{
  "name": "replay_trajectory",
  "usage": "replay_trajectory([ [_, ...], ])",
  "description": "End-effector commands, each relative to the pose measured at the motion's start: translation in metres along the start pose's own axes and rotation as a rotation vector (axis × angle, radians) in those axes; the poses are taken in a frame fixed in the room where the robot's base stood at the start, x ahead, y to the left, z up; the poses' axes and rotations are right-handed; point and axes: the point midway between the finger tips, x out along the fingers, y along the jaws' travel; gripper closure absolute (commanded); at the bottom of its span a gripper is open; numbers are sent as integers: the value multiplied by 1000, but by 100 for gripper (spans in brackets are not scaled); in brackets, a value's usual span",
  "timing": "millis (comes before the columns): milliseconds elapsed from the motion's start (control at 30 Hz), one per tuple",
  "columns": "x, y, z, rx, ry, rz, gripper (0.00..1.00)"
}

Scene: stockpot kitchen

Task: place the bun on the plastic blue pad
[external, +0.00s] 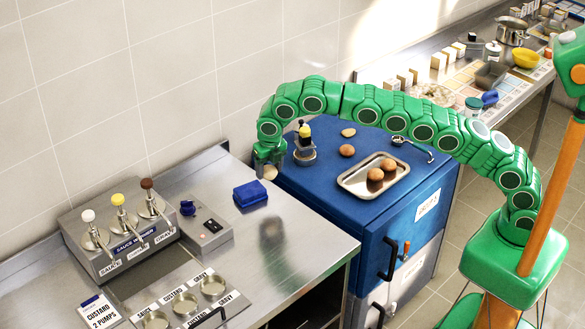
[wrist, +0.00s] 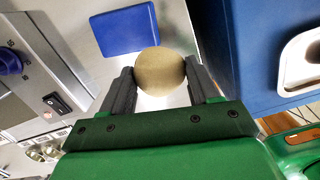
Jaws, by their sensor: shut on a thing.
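My gripper (external: 268,163) is shut on a pale tan round bun (external: 270,173). In the wrist view the bun (wrist: 159,70) sits between the two dark fingers, its round face showing. The plastic blue pad (external: 250,193) is a small blue block lying on the steel counter, just below and left of the bun in the external view. In the wrist view the pad (wrist: 124,31) is beyond and left of the bun, partly overlapped by it. The bun appears held above the counter; the exact height cannot be told.
A blue cabinet (external: 310,187) stands right of the steel counter (external: 290,255). On it are a tray (external: 362,188) with two brown buns, loose bun pieces and a pump jar (external: 304,143). A sauce warmer (external: 117,238) and a switch box (external: 207,230) stand left of the pad.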

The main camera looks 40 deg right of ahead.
Motion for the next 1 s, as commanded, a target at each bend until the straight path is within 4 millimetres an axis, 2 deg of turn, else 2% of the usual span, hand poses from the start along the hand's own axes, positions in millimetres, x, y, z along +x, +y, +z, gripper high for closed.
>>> replay_trajectory([
  [233,17,10,7,0,0,2,69],
  [1000,34,16,11,-1,-1,-1,69],
])
